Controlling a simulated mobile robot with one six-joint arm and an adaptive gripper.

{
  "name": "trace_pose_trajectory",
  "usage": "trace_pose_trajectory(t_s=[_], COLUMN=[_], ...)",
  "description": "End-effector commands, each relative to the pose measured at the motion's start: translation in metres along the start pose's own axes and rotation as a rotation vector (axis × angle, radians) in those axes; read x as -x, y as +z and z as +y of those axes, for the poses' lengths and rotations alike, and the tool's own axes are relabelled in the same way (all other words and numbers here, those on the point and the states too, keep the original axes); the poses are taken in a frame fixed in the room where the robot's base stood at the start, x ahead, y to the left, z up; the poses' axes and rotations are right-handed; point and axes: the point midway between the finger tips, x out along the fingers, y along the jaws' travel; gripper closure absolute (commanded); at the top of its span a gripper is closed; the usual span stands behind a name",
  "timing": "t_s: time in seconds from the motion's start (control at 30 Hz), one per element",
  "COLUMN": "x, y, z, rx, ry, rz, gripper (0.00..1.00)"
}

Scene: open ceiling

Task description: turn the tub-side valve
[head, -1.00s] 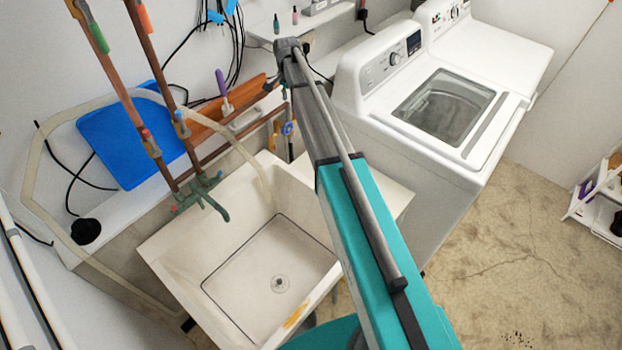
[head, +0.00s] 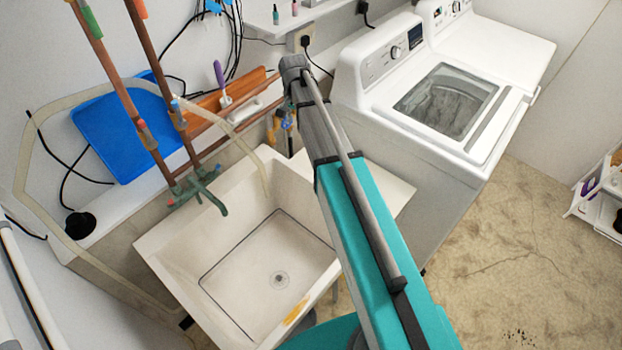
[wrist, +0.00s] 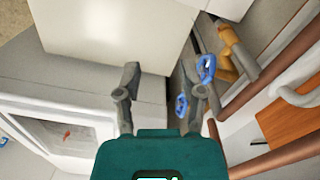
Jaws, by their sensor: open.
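Two blue valve handles show in the wrist view beside a brass fitting (wrist: 232,52). The tub-side valve handle (wrist: 207,68) is the upper one, nearer the white tub (wrist: 115,30). The other blue handle (wrist: 182,105) lies lower, just left of my right finger. My gripper (wrist: 160,82) is open, with nothing between its fingertips. Its right finger overlaps the valve area in the picture; I cannot tell whether it touches a handle. In the head view the valves (head: 291,119) show small beside my arm's far end, partly hidden, and the gripper is mostly hidden there.
The utility tub (head: 165,245) stands below with green taps (head: 200,187) and upright copper pipes at its left. A white washer (head: 410,170) stands right of the valves. A copper pipe (wrist: 285,65) and wooden board (wrist: 283,125) run close at right in the wrist view.

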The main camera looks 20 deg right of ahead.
Motion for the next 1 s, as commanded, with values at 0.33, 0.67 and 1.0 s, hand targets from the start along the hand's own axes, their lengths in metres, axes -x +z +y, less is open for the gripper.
trace_pose_trajectory(t_s=[0.33, 0.67, 1.0], x=[-0.016, -0.028, -0.041], y=[0.042, 0.078, 0.116], z=[0.030, 0.055, 0.082], rx=[0.131, 0.255, 0.382], ry=[0.000, 0.000, 0.001], rz=[0.000, 0.000, 0.000], gripper=[0.49, 0.49, 0.49])
